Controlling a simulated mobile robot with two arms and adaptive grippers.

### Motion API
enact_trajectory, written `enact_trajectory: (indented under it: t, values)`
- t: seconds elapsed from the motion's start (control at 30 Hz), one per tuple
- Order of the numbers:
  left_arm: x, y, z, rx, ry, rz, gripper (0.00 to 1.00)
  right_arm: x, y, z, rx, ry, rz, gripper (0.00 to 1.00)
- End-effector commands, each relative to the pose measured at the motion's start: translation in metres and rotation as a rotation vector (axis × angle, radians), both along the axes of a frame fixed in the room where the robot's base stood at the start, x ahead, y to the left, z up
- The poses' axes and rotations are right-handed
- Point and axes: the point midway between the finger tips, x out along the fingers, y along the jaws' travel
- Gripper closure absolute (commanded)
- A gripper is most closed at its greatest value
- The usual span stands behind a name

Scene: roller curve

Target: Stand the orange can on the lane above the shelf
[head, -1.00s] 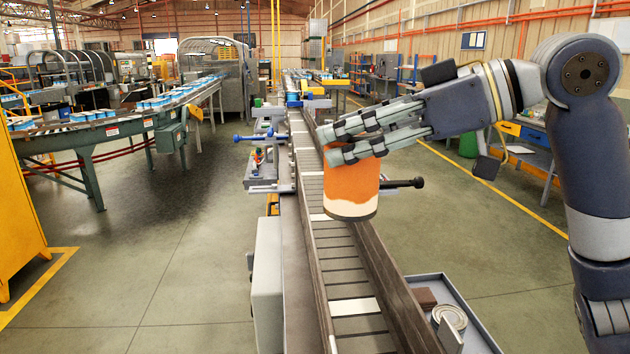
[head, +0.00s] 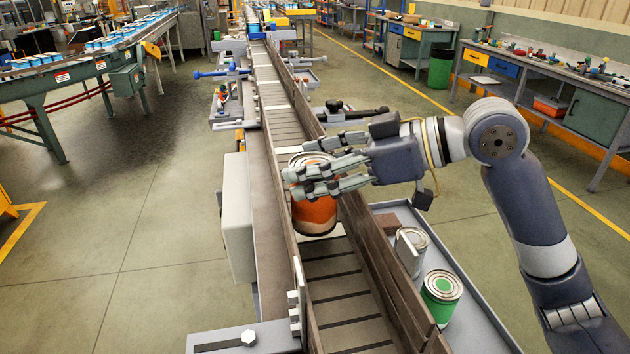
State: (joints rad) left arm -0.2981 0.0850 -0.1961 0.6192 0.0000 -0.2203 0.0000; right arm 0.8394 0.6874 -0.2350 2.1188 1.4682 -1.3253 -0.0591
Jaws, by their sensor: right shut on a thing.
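I cannot tell whether the can's base touches the lane. The shelf (head: 481,321) is a grey tray along the right side of the lane. My left gripper is not in view.
A green can (head: 441,290) and a silver-topped can (head: 411,240) stand on the shelf, with a brown block (head: 387,223) behind them. A bracket with a bolt (head: 249,337) is at the lane's near left. The near lane is clear.

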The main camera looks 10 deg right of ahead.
Motion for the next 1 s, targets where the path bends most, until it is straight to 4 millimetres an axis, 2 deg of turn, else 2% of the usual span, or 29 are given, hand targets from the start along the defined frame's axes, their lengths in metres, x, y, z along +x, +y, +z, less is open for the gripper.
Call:
enact_trajectory:
  t: [0.1,0.2,0.63,0.67,0.73,1.0]
  values:
    - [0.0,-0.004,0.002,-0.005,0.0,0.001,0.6,0.0,0.0,-0.017,0.003,0.003,0.001,0.74]
    - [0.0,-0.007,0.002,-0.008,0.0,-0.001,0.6,0.0,0.0,-0.026,0.001,0.001,0.001,0.74]
    - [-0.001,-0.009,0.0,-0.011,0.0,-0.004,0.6,0.0,0.0,-0.033,0.001,-0.001,0.0,0.74]
    - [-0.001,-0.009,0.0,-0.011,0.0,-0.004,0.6,0.0,0.0,-0.032,0.001,-0.001,0.0,0.38]
    - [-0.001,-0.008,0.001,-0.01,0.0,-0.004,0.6,0.0,0.0,-0.032,0.0,0.0,0.0,0.22]
    - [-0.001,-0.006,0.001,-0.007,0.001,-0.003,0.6,0.0,0.0,-0.032,0.0,0.0,0.0,0.22]
